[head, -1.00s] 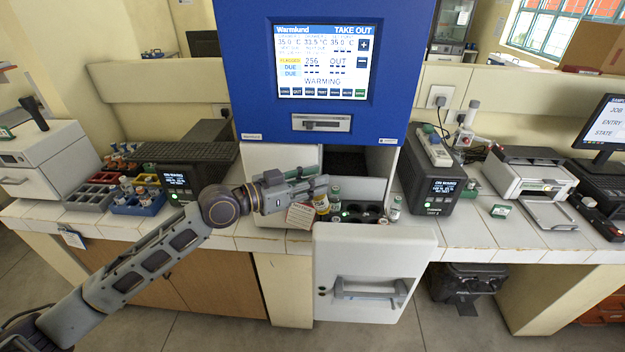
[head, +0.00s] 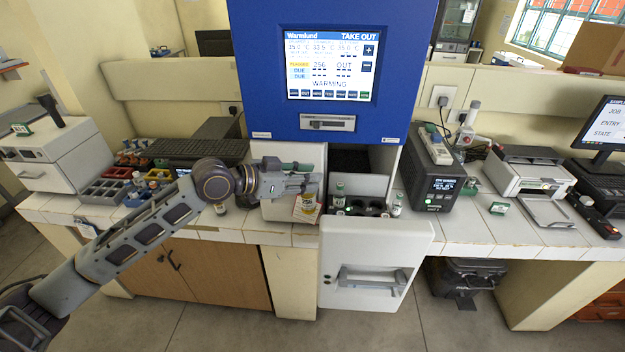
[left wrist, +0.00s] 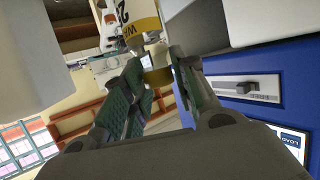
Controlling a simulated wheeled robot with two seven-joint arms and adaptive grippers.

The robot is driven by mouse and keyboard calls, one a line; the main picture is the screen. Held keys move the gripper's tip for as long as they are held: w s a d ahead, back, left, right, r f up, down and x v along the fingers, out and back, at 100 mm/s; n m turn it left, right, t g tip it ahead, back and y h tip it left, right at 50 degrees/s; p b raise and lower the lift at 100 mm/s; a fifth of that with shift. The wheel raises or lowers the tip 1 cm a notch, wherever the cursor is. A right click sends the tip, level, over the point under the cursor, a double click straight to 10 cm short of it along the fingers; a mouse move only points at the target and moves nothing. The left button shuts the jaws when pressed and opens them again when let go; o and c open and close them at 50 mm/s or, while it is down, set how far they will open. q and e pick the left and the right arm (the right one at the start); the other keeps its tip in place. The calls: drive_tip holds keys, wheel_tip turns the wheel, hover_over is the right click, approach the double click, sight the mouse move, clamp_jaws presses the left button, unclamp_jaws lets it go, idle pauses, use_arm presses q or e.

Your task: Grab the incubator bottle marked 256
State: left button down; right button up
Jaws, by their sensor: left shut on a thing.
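My left gripper (head: 308,184) is shut on a bottle with a yellow band (head: 307,203), held just left of the open incubator drawer. In the left wrist view, the yellow-banded bottle (left wrist: 148,28) shows between the fingers, with a partial black "2" on its white label; the full number cannot be read there. The blue incubator (head: 410,60) has a lit screen (head: 330,65) reading TAKE OUT, 256, OUT and WARMING. Its drawer (head: 375,245) is open, with dark round wells and other bottles (head: 339,193) (head: 397,204) inside. My right gripper is not in view.
A black device (head: 440,180) and a printer (head: 528,175) stand right of the incubator. Left are racks of tubes (head: 105,192), a white machine (head: 50,160) and a small bottle (head: 220,208) near my arm. The floor in front is clear.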

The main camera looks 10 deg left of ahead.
use_arm(q)
drive_tip(key=shift+a, duration=0.4)
drive_tip(key=shift+y, duration=0.3)
